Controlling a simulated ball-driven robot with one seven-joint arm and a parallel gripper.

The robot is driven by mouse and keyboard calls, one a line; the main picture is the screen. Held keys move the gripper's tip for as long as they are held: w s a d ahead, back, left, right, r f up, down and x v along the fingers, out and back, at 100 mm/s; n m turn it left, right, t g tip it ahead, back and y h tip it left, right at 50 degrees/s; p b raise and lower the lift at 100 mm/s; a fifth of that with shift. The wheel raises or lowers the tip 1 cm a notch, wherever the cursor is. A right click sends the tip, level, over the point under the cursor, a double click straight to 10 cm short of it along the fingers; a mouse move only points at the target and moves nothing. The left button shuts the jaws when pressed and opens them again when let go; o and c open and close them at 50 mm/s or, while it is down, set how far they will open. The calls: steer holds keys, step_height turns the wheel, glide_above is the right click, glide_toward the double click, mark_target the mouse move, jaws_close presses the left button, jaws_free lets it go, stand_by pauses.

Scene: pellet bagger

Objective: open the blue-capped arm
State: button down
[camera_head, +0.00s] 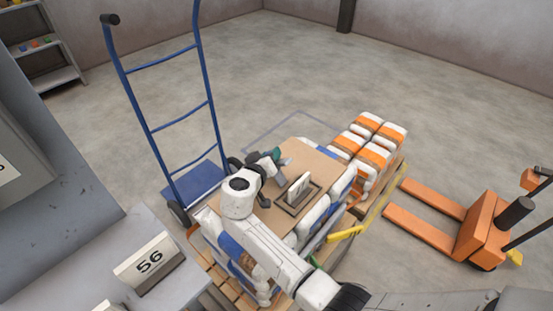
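My white arm reaches up from the bottom of the view over a stacked pallet. Its dark end, my gripper (268,163), is small and partly hidden by my own arm links, so I cannot tell whether it is open or shut. A small teal part shows beside it, and I cannot tell what it belongs to. I cannot make out an arm with a clearly blue cap. A yellow bar (345,234) sticks out at the right side of the pallet stack.
A brown sheet (312,163) tops the bag stack, with an upright white plate (299,186) in a tray. Orange-banded bags (373,155) stand behind right. A blue hand truck (181,116) stands left, an orange pallet truck (482,230) right.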

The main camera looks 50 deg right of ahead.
steer(key=shift+w+f+n+g+b, duration=0.8)
steer(key=shift+w+f+n+b, duration=0.2)
steer(key=shift+w+f, duration=0.05)
steer(key=shift+w+f+b, duration=0.35)
steer(key=shift+f+b, duration=0.15)
steer(key=shift+b, duration=0.2)
steer(key=shift+f, duration=0.1)
steer(key=c, duration=0.9)
jaws_free()
steer(key=shift+a, duration=0.1)
steer(key=shift+s+a+r, duration=0.1)
steer(key=shift+a+r, duration=0.2)
steer(key=shift+a, duration=0.05)
steer(key=v, duration=1)
steer(key=shift+d+r, duration=0.1)
